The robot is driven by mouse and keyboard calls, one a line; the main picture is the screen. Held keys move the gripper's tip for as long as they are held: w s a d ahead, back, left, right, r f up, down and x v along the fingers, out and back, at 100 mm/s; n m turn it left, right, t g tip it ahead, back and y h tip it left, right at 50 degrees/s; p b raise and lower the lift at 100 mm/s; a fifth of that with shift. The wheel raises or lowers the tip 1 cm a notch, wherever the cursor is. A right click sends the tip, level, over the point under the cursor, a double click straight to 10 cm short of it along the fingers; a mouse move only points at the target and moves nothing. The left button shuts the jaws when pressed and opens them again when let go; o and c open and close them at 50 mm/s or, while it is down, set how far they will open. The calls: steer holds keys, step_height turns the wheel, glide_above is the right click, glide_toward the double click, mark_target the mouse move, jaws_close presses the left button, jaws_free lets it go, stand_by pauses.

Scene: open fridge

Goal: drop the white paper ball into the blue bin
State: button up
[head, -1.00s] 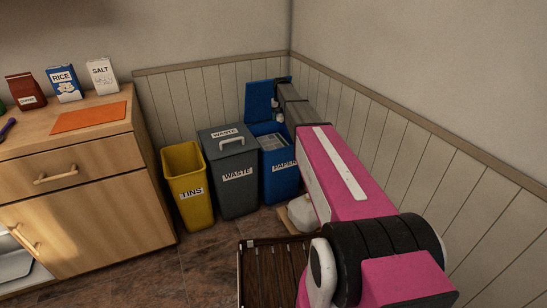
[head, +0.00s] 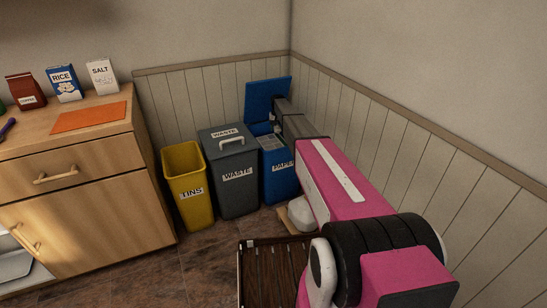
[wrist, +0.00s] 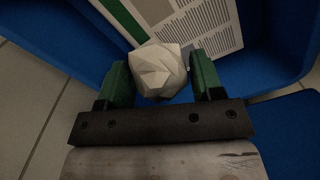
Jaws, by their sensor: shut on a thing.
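The white paper ball (wrist: 158,70) is faceted and crumpled, and sits between the two green fingers of my gripper (wrist: 160,82) in the wrist view. My gripper is shut on it. Below the ball are printed sheets inside the blue bin (wrist: 62,40), whose blue walls show around them. In the head view the blue bin (head: 279,182) stands open in the corner, labelled PAPER, with its lid (head: 266,97) raised behind. My arm reaches over the bin there, and its links hide part of the opening. The ball is not clear in the head view.
A grey lidded waste bin (head: 236,185) and a yellow tins bin (head: 186,182) stand left of the blue bin. A wooden cabinet (head: 75,195) is at left. A white rounded object (head: 300,214) rests on the floor-level board beside my arm. The wall is close at right.

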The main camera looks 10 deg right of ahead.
steer(key=shift+f, duration=1.2)
steer(key=o, duration=1)
steer(key=shift+c, duration=0.2)
step_height(320, 180, up, 11)
steer(key=shift+f, duration=0.1)
steer(key=shift+s, duration=0.1)
